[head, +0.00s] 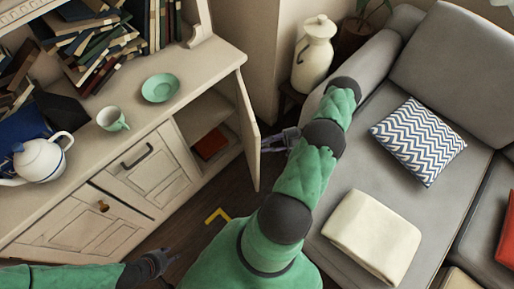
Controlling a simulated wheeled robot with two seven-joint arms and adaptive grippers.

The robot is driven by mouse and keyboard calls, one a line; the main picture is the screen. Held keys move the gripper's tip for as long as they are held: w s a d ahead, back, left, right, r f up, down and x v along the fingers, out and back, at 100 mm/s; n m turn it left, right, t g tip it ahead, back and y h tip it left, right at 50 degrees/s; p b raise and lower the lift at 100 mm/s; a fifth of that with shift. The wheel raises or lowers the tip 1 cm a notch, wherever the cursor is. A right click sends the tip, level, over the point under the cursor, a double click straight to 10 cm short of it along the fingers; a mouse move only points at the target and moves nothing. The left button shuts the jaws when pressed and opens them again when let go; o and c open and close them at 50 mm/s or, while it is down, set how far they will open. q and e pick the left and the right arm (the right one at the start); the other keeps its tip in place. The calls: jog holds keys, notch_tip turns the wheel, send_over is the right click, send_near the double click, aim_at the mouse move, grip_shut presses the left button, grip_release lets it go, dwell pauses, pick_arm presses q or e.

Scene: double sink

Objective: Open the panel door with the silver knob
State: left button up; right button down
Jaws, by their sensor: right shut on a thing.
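The cream panel door (247,128) at the right end of the cabinet stands swung wide open, seen nearly edge-on. Its compartment is exposed. My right gripper (272,143) reaches across from the right and is shut on the outer side of this door. The knob there is too small and covered to make out. My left gripper (163,264) hangs low over the floor in front of the cabinet, apart from it. Its fingers are too dark and small to tell open from shut.
Inside the compartment lies a red-brown box (211,144). A closed door with a brass knob (103,206) and a panel with a dark handle (137,156) are to the left. A teapot (42,158), cup (112,118) and saucer (160,88) stand on top. A grey sofa (345,185) bounds the right.

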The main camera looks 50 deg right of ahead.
jog(key=shift+s+d, duration=0.25)
jog(key=shift+d, duration=0.2)
jog(key=c, duration=0.9)
grip_release()
notch_tip(320, 180, up, 10)
jog(key=shift+r, duration=0.1)
